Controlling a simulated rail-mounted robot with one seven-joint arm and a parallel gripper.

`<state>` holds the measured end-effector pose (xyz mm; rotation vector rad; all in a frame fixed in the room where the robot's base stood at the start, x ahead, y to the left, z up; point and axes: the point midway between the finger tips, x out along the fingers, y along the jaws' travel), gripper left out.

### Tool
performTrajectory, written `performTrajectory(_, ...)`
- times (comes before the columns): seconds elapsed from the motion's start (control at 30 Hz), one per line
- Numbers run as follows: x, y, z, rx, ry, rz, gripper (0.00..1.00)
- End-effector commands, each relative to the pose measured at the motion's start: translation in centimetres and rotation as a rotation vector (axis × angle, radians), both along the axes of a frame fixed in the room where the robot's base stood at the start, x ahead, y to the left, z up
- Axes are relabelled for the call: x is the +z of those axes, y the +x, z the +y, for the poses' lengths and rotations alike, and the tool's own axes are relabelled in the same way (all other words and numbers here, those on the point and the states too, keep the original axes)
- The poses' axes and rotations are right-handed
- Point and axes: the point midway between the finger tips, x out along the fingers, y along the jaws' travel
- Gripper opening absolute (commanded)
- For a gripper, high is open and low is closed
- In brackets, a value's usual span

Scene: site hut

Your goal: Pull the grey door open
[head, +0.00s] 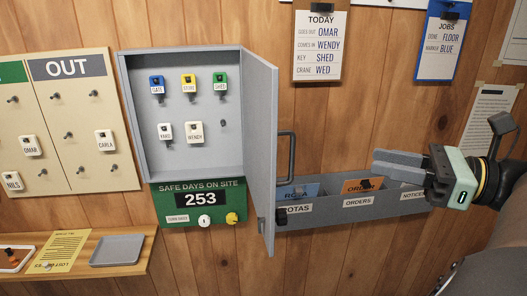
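The grey door (262,150) belongs to a grey key cabinet (181,135) on the wooden wall. It is hinged at the cabinet's right side and stands swung well out, so the inside shows. A dark bar handle (292,158) sits on the door's outer face, to the right. My gripper (375,163) is to the right of the handle, apart from it, with its grey fingers pointing left. Nothing is seen held.
A grey wall rack (330,213) with papers lies below and behind my gripper. Several tagged keys, such as the blue one (157,85), hang in the cabinet. A green sign (180,212) is beneath. A shelf (135,262) with a grey tray (117,250) is lower left.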

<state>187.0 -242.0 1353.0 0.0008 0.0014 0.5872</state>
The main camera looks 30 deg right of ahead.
Motion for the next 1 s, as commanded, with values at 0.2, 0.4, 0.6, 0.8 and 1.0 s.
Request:
performTrajectory(0.2,0.1,-1.2,-0.6,0.005,-0.005,-0.003,0.31)
performTrajectory(0.4,0.0,-1.8,-1.2,0.003,0.0,-0.002,0.31)
performTrajectory(0.6,0.0,-2.0,-1.3,0.001,0.002,-0.001,0.31)
performTrajectory(0.8,0.0,-2.0,-1.3,0.001,0.001,-0.002,0.31)
performTrajectory(1.0,0.0,-1.9,-1.3,0.001,0.001,-0.002,0.31)
